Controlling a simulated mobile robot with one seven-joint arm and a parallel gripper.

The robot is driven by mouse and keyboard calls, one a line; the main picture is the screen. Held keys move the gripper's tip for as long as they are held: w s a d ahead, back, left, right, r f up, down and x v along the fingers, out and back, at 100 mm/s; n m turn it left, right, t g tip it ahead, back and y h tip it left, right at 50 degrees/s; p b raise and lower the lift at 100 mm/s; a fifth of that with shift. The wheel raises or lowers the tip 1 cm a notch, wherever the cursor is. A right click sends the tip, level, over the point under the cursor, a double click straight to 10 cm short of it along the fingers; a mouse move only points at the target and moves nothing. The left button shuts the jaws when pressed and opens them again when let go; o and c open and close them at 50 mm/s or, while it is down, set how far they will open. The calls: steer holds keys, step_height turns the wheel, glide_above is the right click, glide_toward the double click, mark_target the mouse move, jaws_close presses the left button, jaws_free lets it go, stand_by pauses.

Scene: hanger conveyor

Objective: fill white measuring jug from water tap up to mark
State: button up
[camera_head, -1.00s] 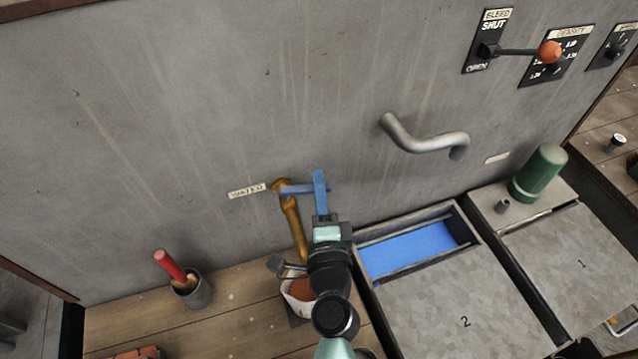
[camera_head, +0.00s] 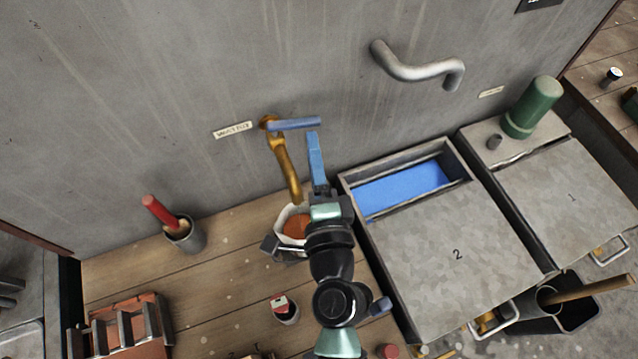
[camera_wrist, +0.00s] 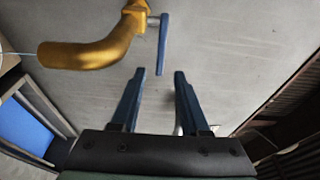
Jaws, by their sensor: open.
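The white measuring jug (camera_head: 281,226) stands on the wooden bench below the brass tap spout (camera_head: 286,170). Its inside looks orange-brown; my arm partly covers it, and I cannot make out the mark or level. The tap's blue lever (camera_head: 296,124) points right along the wall; it also shows in the wrist view (camera_wrist: 162,45). My gripper (camera_head: 313,140) is open and empty, just below the lever's free end and apart from it. In the wrist view its two fingers (camera_wrist: 159,75) are spread. A thin pale line leaves the spout end (camera_wrist: 48,55), possibly water.
A "WATER" label (camera_head: 233,130) is left of the tap. A blue-filled trough (camera_head: 466,160) is close on the right. A grey cup (camera_head: 185,237) with a red-handled tool, a small red-and-white container (camera_head: 285,309) and a brick-coloured rack (camera_head: 121,325) stand left and in front. A bent pipe (camera_head: 420,72) juts from the wall.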

steer(key=s, duration=0.2)
steer(key=s+b, duration=0.1)
steer(key=s, duration=0.1)
steer(key=s+b, duration=0.1)
steer(key=s, duration=0.1)
steer(key=shift+d, duration=0.25)
steer(key=shift+w, duration=0.1)
